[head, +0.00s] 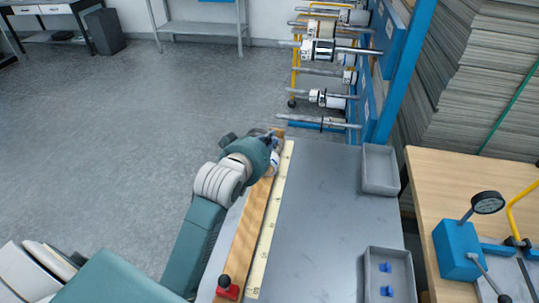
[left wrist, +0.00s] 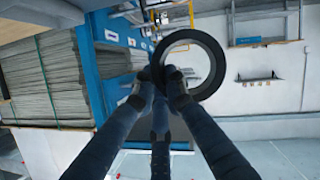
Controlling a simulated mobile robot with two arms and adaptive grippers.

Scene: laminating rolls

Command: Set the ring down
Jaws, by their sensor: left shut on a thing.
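In the left wrist view a black ring (left wrist: 219,64) with a wide open centre is pinched at its edge between the fingers of my left gripper (left wrist: 165,80). In the head view my left gripper (head: 272,143) is over the far end of a wooden bar on the grey table (head: 325,205). The ring cannot be made out clearly there, as the wrist and fingers cover that spot. I cannot tell whether the ring touches anything below. My right gripper is not in view.
A yellow ruler (head: 270,222) lies along the wooden bar (head: 252,228), with a red stop (head: 227,290) at its near end. Grey trays (head: 380,170) stand at the table's right. A blue rack (head: 400,75) with spindles and rolls (head: 318,50) rises behind. The table's middle is clear.

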